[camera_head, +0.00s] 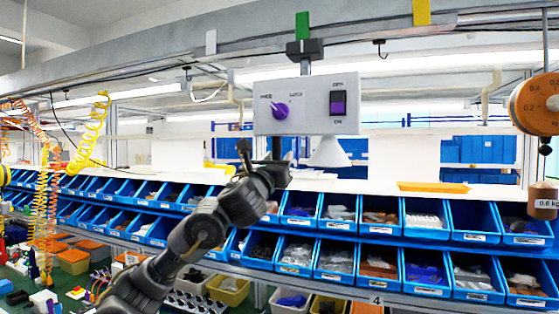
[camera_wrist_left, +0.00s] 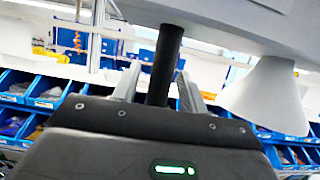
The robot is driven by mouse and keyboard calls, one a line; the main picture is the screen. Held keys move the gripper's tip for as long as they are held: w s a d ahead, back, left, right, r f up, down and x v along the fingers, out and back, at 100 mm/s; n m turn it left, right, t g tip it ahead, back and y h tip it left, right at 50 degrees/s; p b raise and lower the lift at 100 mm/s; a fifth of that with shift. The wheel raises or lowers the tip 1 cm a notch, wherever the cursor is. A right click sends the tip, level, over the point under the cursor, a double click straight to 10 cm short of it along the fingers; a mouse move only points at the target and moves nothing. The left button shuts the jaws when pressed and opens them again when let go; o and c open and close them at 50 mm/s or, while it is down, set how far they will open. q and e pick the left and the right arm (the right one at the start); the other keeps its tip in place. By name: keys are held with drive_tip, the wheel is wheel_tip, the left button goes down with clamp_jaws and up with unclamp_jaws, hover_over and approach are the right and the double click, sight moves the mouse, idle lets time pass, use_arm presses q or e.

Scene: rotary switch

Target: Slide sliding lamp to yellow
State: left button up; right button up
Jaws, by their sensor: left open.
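The sliding lamp is a light grey box (camera_head: 310,104) with a purple rotary knob (camera_head: 281,110), a dark rocker switch (camera_head: 338,103) and a white cone shade (camera_head: 329,152) below. The yellow marker (camera_head: 421,12) is farther right and a grey-white one (camera_head: 211,42) is to the left. My left gripper (camera_head: 267,159) is open below the box. In the left wrist view, the lamp's black handle (camera_wrist_left: 165,58) stands between its fingers; contact cannot be told.
Blue bins (camera_head: 380,225) fill the shelves behind and below. A round orange scale (camera_head: 537,104) with a hanging weight (camera_head: 541,199) is at the far right. Coiled yellow hoses (camera_head: 99,125) hang at the left.

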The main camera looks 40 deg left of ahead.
use_arm(q)
drive_tip(key=shift+x, duration=0.9)
drive_tip(key=shift+a+r, duration=0.1)
clamp_jaws()
